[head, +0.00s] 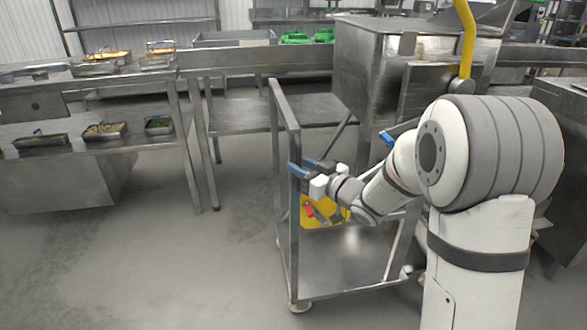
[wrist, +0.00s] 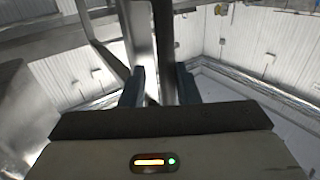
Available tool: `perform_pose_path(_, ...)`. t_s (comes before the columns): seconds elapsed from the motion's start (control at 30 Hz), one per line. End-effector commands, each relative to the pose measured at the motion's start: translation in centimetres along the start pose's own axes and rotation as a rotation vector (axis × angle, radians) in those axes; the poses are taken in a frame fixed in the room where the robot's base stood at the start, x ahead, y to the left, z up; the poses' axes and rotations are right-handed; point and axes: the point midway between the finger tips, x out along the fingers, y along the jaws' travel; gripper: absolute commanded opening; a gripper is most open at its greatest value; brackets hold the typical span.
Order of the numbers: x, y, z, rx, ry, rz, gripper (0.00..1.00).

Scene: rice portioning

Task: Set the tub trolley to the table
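The tub trolley (head: 350,256) is a steel frame on casters with a low flat shelf and a tall upright end frame on its left. It stands at centre right on the grey floor. My gripper (head: 303,168) is at the trolley's left upright, with its blue-grey fingers on either side of the post. In the wrist view, a metal post (wrist: 165,45) runs between the fingertips (wrist: 160,85). Whether the fingers press on it cannot be told. A steel table (head: 245,113) stands behind and left of the trolley. My arm hides part of the trolley's right side.
A large steel tub (head: 375,65) stands behind the trolley. A yellow item (head: 322,212) shows low behind the end frame. Food trays (head: 104,131) sit on a steel counter (head: 90,148) at the left. The floor at front left is clear.

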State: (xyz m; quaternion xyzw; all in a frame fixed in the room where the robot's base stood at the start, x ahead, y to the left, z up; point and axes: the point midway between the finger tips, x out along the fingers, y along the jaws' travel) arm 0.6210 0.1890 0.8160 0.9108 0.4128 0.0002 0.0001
Motion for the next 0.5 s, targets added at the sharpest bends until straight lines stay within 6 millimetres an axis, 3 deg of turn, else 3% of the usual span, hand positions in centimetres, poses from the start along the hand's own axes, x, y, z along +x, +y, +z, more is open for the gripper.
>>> perform_pose_path(0.33,0.1,-0.6,0.0,0.001,0.000,-0.013,0.33)
perform_pose_path(0.5,-1.7,-0.6,-0.1,0.002,-0.002,-0.010,0.33)
